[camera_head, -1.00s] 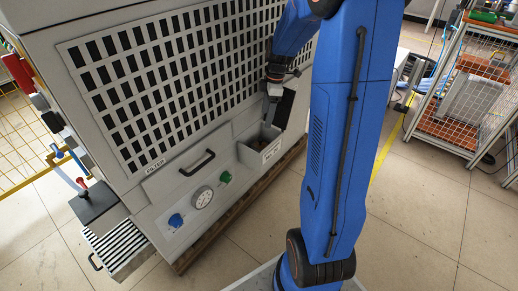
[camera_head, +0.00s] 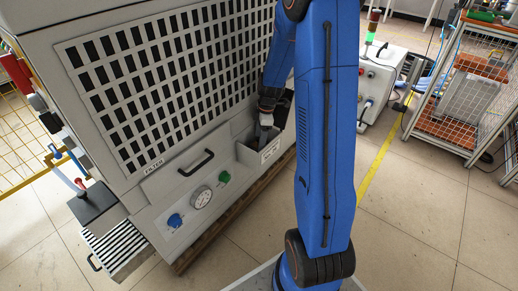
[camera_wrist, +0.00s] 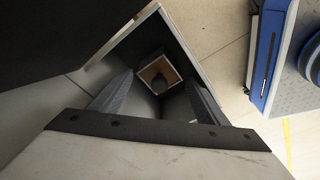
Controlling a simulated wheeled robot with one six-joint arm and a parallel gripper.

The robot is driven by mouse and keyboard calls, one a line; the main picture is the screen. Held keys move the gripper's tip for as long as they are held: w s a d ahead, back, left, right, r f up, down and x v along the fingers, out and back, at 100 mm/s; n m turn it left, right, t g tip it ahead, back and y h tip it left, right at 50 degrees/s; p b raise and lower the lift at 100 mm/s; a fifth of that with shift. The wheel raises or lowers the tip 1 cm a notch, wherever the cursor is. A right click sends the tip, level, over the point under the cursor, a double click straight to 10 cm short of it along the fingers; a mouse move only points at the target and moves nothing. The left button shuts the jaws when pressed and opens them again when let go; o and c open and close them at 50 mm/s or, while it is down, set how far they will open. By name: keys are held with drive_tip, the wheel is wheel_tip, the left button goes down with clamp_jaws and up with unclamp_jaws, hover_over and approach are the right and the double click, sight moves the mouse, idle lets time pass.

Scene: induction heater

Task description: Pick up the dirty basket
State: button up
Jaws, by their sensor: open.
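A grey bin (camera_head: 249,158) with a small white label sticks out from the front of the grey machine. In the wrist view the same bin (camera_wrist: 188,65) opens below me, and a small square basket (camera_wrist: 174,70) lies at its bottom, tan inside with a dark knob at its middle. I take this for the dirty basket. My gripper (camera_wrist: 158,84) is open and empty, its two fingers pointing down into the bin, one on each side of the basket and above it. In the head view my gripper (camera_head: 264,136) is at the bin mouth; the basket is hidden there.
A dark panel (camera_head: 284,110) stands right beside the bin. A wire-sided shelf (camera_head: 465,90) is at the far right. The floor between is mostly clear.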

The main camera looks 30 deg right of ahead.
drive_tip(key=shift+w+a+f, duration=0.1)
drive_tip(key=shift+a+f, duration=0.05)
drive_tip(key=shift+f, duration=1.15)
drive_tip(key=shift+c, duration=0.5)
drive_tip(key=c, duration=0.7)
drive_tip(key=shift+r, duration=0.1)
